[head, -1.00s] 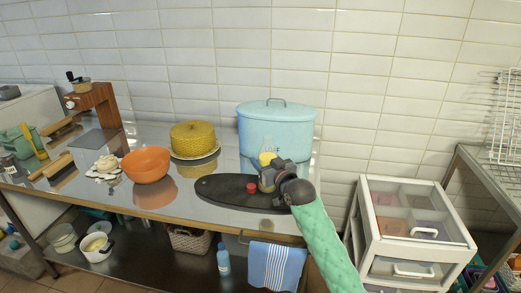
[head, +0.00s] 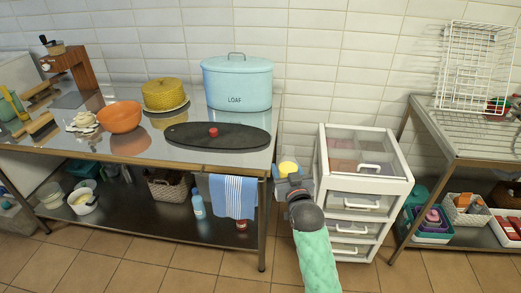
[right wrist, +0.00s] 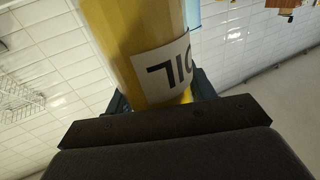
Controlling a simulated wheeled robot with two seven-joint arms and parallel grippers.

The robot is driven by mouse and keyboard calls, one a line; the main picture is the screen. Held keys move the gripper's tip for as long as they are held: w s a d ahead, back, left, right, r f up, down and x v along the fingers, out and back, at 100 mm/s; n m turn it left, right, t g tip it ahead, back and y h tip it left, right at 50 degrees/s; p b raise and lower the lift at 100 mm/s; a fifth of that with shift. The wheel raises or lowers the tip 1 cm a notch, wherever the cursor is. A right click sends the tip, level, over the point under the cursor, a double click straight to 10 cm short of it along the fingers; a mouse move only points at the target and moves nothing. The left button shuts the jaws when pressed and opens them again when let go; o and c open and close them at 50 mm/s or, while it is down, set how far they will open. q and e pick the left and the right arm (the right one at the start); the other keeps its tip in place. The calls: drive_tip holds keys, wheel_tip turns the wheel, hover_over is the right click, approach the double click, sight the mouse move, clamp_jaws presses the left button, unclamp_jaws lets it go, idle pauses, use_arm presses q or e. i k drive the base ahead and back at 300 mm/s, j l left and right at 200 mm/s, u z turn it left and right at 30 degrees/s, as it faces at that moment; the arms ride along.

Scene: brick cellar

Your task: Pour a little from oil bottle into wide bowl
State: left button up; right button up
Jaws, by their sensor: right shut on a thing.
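The oil bottle (head: 288,167) shows its yellow contents just above my right gripper (head: 291,182). In the right wrist view the bottle (right wrist: 133,45) is large and yellow, with a white label reading "OIL", seen partly. My right gripper is shut on it, in front of the gap between the steel table and the white drawer unit. The bottle's top is out of the right wrist view. The wide bowl (head: 119,118), orange, stands on the table at the left, well apart from the bottle. Its inside is hardly visible. My left gripper is not in view.
On the steel table (head: 150,148) are a black oval board (head: 240,137) with a red item on it, a yellow patterned cake cover (head: 164,93) and a blue loaf bin (head: 238,84). A white drawer unit (head: 362,185) stands right of the table. Floor in front is clear.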

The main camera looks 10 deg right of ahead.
sight(123, 117)
drive_tip(key=i+j, duration=0.1)
drive_tip(key=j, duration=0.45)
drive_tip(key=i+j, duration=0.15)
drive_tip(key=j, duration=0.35)
drive_tip(key=i+j, duration=0.1)
drive_tip(key=j, duration=0.45)
drive_tip(key=i+j, duration=0.1)
drive_tip(key=j, duration=0.45)
drive_tip(key=i+j, duration=0.15)
drive_tip(key=j, duration=0.35)
drive_tip(key=i+j, duration=0.1)
drive_tip(key=j, duration=0.45)
drive_tip(key=i+j, duration=0.1)
drive_tip(key=j, duration=0.45)
drive_tip(key=i+z, duration=0.05)
